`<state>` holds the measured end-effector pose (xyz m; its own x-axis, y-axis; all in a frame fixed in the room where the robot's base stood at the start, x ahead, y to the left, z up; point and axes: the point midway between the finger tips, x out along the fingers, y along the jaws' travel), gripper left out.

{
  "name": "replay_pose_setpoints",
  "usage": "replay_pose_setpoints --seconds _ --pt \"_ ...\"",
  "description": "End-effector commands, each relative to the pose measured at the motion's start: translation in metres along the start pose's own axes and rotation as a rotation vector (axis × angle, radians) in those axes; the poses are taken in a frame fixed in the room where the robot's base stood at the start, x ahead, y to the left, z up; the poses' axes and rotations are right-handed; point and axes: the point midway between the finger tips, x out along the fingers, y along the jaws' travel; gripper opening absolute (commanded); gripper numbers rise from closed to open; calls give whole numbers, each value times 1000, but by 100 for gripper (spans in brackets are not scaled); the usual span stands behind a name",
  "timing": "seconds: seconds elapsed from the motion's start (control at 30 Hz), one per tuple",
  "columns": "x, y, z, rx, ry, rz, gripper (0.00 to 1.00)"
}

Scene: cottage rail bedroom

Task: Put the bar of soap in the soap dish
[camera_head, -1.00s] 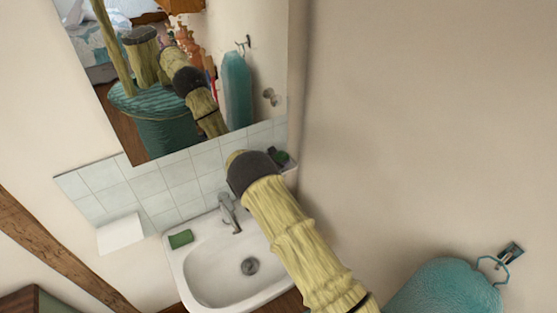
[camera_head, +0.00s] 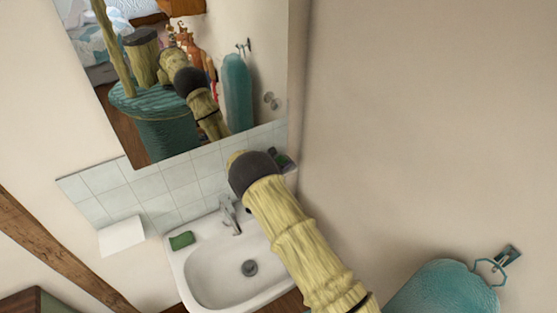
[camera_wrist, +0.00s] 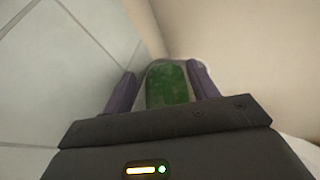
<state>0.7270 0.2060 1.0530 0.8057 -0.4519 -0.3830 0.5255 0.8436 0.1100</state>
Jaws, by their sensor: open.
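A green block (camera_wrist: 167,85), which looks like the bar of soap, lies between my fingers in the wrist view, with a pale, rounded rim around its far end. That rim may be the soap dish; I cannot tell clearly. My gripper (camera_wrist: 163,88) is open, one dark purple finger on each side of the block. I cannot tell whether they touch it. In the head view my arm hides most of this spot, by the basin's back right corner. Another green block (camera_head: 181,240) lies on the basin's back left rim.
The white basin (camera_head: 205,283) with its metal tap (camera_head: 230,213) stands below my arm. Tiles (camera_head: 150,187) and a mirror (camera_head: 190,75) are behind it. A wall (camera_head: 420,120) is close on the right, with a teal towel (camera_head: 445,287) hanging there.

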Motion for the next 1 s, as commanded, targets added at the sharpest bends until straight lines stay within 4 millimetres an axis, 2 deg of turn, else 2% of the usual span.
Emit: replay_pose_setpoints --seconds 0.6,0.73,1.0 --pt "-107 1 -3 0 -1 2 59" --pt "-118 0 -1 0 -1 0 59" --pt "-120 0 0 0 0 0 59"
